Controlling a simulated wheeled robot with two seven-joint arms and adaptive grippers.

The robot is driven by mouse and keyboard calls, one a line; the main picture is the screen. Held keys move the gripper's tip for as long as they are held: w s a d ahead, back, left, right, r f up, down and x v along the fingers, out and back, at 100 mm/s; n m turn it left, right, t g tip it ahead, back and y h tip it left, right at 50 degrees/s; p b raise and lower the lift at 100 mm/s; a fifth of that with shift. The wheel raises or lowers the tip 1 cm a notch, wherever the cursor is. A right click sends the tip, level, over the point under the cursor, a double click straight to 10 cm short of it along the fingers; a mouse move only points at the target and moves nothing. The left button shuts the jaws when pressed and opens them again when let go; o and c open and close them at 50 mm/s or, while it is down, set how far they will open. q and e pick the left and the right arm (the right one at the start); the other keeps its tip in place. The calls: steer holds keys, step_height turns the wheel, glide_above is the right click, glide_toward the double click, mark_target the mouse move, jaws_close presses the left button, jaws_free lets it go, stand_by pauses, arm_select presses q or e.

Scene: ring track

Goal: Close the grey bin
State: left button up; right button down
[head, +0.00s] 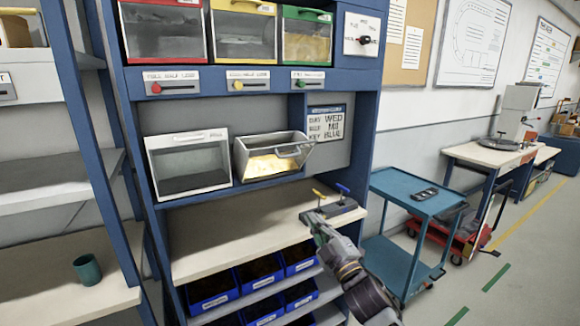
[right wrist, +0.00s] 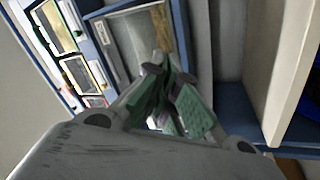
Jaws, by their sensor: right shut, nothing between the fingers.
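The grey bin (head: 272,160) hangs in the lower bay of the blue shelf unit in the head view. It is tilted outward, open at the top, with yellowish contents showing and a handle on its front. My right gripper (head: 318,222) is shut and empty, below and to the right of the grey bin and apart from it, over the light worktop. Its green fingers (right wrist: 172,105) are together in the right wrist view. A framed bin front (right wrist: 138,42) shows behind them there; I cannot tell which bin it is. My left gripper is not in view.
A white-framed bin (head: 188,165) sits left of the grey bin. Red, yellow and green handled bins (head: 235,35) are above. A small stand with yellow and blue levers (head: 335,207) is on the worktop (head: 225,235) near my gripper. Blue trays (head: 210,290) are below.

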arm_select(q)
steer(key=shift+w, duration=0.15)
arm_select(e)
steer(key=s+a+r+n+t+y, duration=0.1)
steer(key=s+r+n, duration=0.3)
steer(key=r+n, duration=0.2)
steer(key=shift+s+a+r+n+y, duration=0.2)
steer(key=shift+s+r+n+y, duration=0.2)
steer(key=shift+r, duration=0.7)
steer(key=shift+w, duration=0.1)
steer(key=p, duration=0.2)
glide_toward(285, 157)
steer(key=shift+w, duration=0.65)
steer(key=p+x, duration=0.1)
steer(key=x, duration=0.2)
steer(key=shift+w+a+r, duration=0.1)
steer(key=shift+a+r, duration=0.2)
steer(key=shift+r, duration=0.05)
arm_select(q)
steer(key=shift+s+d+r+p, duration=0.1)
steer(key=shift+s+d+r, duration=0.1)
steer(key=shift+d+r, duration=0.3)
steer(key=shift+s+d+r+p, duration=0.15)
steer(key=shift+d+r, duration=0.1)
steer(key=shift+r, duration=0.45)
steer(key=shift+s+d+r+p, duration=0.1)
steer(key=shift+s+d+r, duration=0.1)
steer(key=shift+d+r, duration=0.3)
arm_select(e)
steer(key=shift+x, duration=1.1)
